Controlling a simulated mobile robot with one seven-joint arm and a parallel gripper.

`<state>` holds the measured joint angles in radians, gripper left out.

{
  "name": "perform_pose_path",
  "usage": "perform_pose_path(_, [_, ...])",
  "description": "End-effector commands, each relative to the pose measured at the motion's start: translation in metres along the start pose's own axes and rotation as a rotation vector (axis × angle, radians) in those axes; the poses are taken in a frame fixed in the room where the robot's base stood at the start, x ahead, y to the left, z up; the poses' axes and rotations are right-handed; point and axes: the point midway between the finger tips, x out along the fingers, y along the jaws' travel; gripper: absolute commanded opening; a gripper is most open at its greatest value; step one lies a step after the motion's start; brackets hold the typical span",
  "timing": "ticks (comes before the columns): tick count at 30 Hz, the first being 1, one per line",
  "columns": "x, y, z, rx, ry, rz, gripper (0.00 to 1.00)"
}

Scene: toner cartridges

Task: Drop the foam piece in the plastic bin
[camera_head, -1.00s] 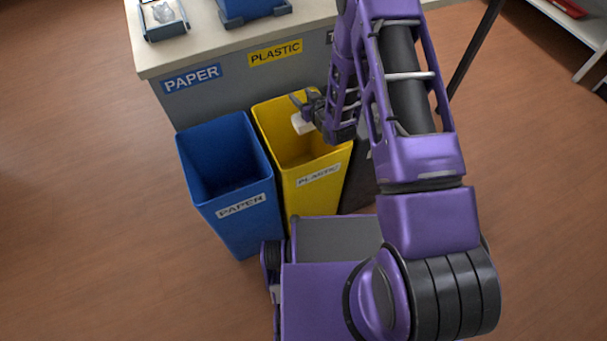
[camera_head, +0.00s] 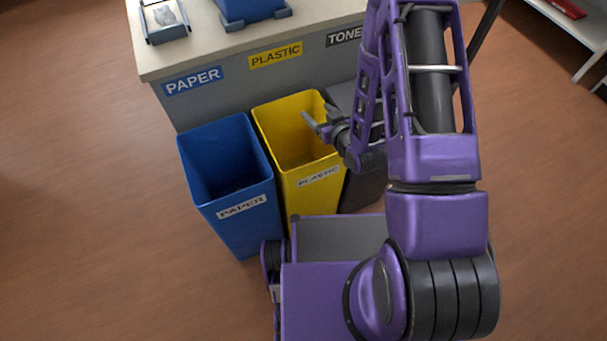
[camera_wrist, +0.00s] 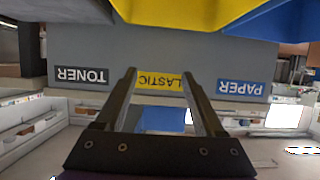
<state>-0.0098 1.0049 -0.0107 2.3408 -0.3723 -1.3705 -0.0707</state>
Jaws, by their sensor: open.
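The yellow plastic bin (camera_head: 318,184) stands upright on the floor in front of the counter, with a "PLASTIC" label on its front. My gripper (camera_head: 312,122) is open and empty over the right part of the bin's mouth. In the wrist view the open fingers (camera_wrist: 160,80) have nothing between them, and the yellow bin (camera_wrist: 190,10) shows at the top edge. The foam piece is not visible in any current view; the deep inside of the bin is partly hidden.
The blue paper bin (camera_head: 240,215) stands directly left of the yellow bin. A dark bin (camera_head: 368,185) stands to its right, partly behind my arm. The counter (camera_head: 225,48) behind carries a tray (camera_head: 163,20) and a blue item (camera_head: 245,10). Floor at left is clear.

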Motion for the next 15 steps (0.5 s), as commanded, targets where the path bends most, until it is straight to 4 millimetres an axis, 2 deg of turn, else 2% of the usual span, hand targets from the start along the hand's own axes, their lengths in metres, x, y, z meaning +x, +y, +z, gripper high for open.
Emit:
perform_pose_path(1, [-0.013, 0.001, 0.0, 0.001, -0.002, 0.002, 0.71])
perform_pose_path(6, [-0.042, 0.001, 0.0, 0.001, -0.001, 0.001, 0.71])
perform_pose_path(10, [-0.055, 0.0, 0.0, 0.001, 0.0, 0.001, 0.71])
perform_pose_path(15, [-0.06, 0.0, 0.0, 0.0, 0.0, 0.0, 0.71])
